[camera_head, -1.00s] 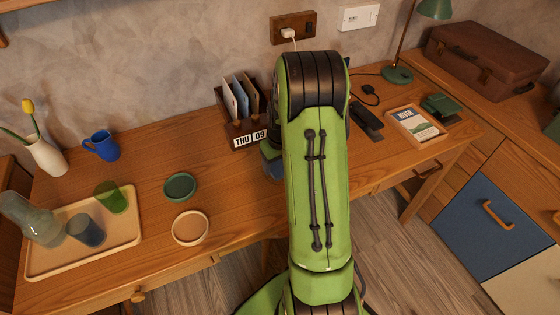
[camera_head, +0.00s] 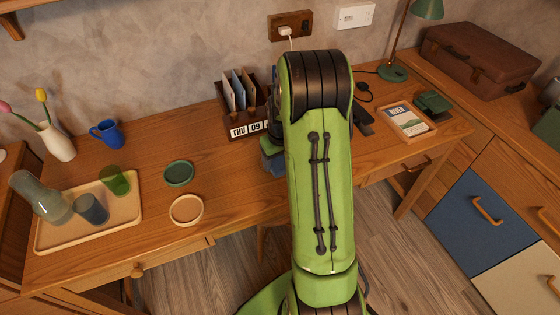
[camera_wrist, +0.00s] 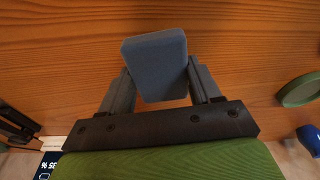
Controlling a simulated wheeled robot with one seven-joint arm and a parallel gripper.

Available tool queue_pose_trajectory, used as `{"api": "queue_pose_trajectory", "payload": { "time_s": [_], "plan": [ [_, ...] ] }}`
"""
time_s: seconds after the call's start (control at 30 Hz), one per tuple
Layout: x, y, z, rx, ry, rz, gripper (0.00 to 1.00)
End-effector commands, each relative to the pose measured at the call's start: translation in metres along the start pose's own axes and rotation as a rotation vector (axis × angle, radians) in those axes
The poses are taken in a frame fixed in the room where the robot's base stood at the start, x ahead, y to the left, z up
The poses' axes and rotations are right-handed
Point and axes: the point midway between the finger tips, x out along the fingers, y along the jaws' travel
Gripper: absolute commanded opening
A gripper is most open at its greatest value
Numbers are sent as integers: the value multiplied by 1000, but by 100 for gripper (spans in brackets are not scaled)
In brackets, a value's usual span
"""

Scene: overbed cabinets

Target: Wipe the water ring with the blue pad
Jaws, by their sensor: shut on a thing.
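The blue pad (camera_wrist: 155,62) is a grey-blue block with rounded corners. In the wrist view my gripper (camera_wrist: 160,82) is shut on it, one finger on each side. The pad is over the wooden desk top (camera_wrist: 60,50); I cannot tell whether it touches the wood. In the head view my green arm hides most of the gripper, and only a bluish part near the desk organiser shows at the arm's left side. I can make out no water ring in either view.
On the desk (camera_head: 235,190) stand an organiser (camera_head: 243,105), a green coaster (camera_head: 179,173), a pale coaster (camera_head: 186,210), a blue mug (camera_head: 106,133), a vase (camera_head: 57,142) and a tray (camera_head: 125,230) with glassware. A framed card (camera_head: 407,122) lies right. Desk between coasters and arm is clear.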

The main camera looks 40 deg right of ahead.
Motion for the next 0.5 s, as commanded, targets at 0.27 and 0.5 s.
{"api": "queue_pose_trajectory", "payload": {
  "time_s": [0.27, 0.5],
  "plan": [
    [-29, -5, -8, -1, 3, 1, 34],
    [-48, -9, -13, -2, 3, 1, 34]
  ]
}}
